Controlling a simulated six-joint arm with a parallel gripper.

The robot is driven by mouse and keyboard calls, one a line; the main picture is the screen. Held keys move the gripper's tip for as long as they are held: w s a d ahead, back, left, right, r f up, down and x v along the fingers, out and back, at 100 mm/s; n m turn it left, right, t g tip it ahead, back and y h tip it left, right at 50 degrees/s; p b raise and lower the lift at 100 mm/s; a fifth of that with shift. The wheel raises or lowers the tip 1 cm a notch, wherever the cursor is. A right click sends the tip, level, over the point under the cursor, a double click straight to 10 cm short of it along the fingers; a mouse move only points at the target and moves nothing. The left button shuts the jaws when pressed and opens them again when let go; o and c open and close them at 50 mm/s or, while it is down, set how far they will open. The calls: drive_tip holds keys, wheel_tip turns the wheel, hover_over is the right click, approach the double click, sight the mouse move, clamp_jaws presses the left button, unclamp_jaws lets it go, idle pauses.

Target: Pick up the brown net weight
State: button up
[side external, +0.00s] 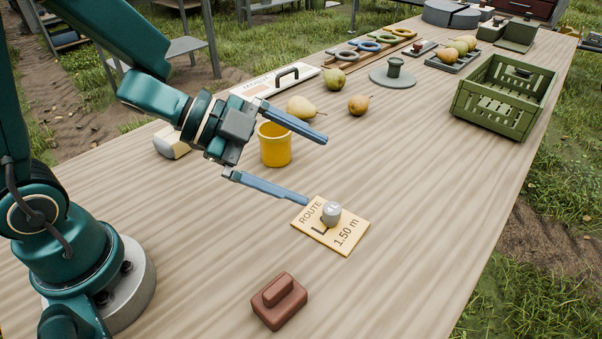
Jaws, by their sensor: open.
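The brown net weight (279,302) is a reddish-brown block with a raised bar-shaped grip on top. It lies on the wooden table near the front edge of the side external view. My gripper (316,170) is open and empty, with its two blue fingers spread wide. It is above the table, up and beyond the brown weight in the picture, and apart from it. Nothing hides the weight.
A yellow cup (275,146), loose pears (358,104) and a green crate (504,97) stand farther back. The table around the weight is clear.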

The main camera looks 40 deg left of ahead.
sight(279, 293)
drive_tip(key=s+d+f+g+h, duration=0.1)
drive_tip(key=s+f+g, duration=0.1)
drive_tip(key=s+d+f+m+g+h, duration=0.1)
drive_tip(key=s+g, duration=0.1)
drive_tip(key=s, duration=0.1)
drive_tip(key=s+f+m+g+h, duration=0.1)
drive_tip(key=s+f+g, duration=0.1)
drive_tip(key=s, duration=0.1)
drive_tip(key=shift+d+f, duration=0.35)
drive_tip(key=shift+d, duration=0.05)
drive_tip(key=s+f+g, duration=0.2)
drive_tip(key=s, duration=0.1)
drive_tip(key=shift+f+h, duration=0.3)
drive_tip(key=shift+f, duration=0.05)
drive_tip(key=shift+s+f+n, duration=0.25)
drive_tip(key=shift+f+n, duration=0.05)
drive_tip(key=shift+x, duration=2.45)
drive_tip(key=c, duration=1.5)
drive_tip(key=shift+r, duration=0.15)
